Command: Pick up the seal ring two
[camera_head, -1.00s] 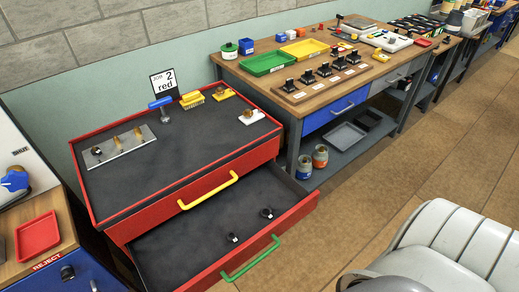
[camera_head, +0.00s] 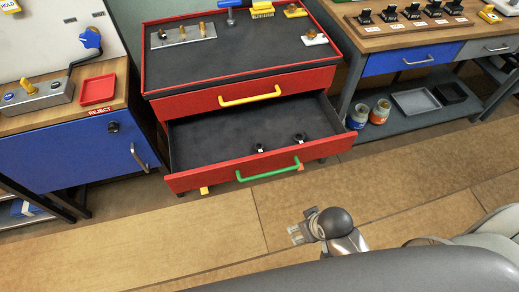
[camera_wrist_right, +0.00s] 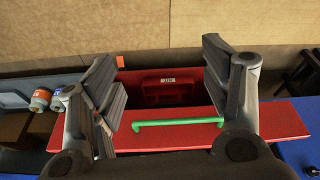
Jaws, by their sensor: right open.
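Two small dark rings with white marks lie apart on the dark floor of the open lower drawer in the head view: one ring (camera_head: 259,147) nearer the middle, the other ring (camera_head: 299,137) to its right. I cannot read which is seal ring two. My right gripper (camera_head: 298,235) is over the floor in front of the drawer, apart from the rings. In the right wrist view its fingers (camera_wrist_right: 160,70) are spread and empty, with the green drawer handle (camera_wrist_right: 178,122) showing beyond them. The rings do not show there. My left gripper is not in view.
The red drawer front (camera_head: 215,177) stands out from the red cabinet (camera_head: 180,103), whose top holds a metal plate (camera_head: 182,34) and small parts. A blue bench (camera_head: 75,155) stands left, a wooden bench (camera_head: 425,40) right. The brown floor ahead is clear.

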